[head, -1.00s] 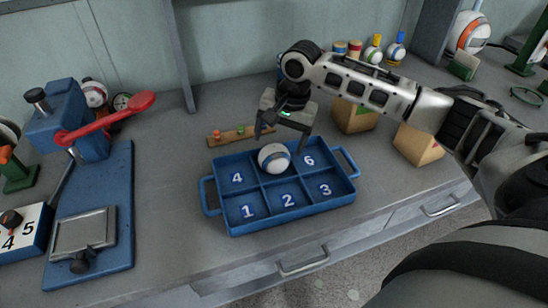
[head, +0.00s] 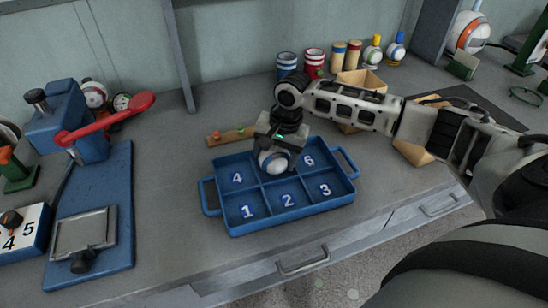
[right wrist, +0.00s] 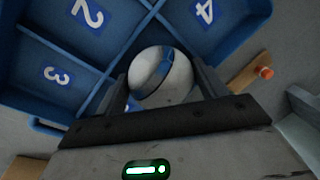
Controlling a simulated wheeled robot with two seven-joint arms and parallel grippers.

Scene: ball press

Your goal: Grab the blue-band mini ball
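The white ball with a blue band (head: 274,160) sits in the back middle compartment of the blue tray (head: 232,229). In the right wrist view the ball (right wrist: 161,77) lies between the two fingers, its blue band facing left. My right gripper (head: 275,155) is down over the ball, one finger at each side. The fingers look open, with little gap to the ball; contact is not clear. The compartment's number is mostly hidden by ball and gripper. My left gripper is not in view.
A blue press with a red lever (head: 105,118) stands left. A wooden strip with pegs (head: 228,136) lies behind the tray. Wooden boxes (head: 360,82) are behind and partly under my right arm. Several coloured containers (head: 314,62) line the back. The tray's other compartments are empty.

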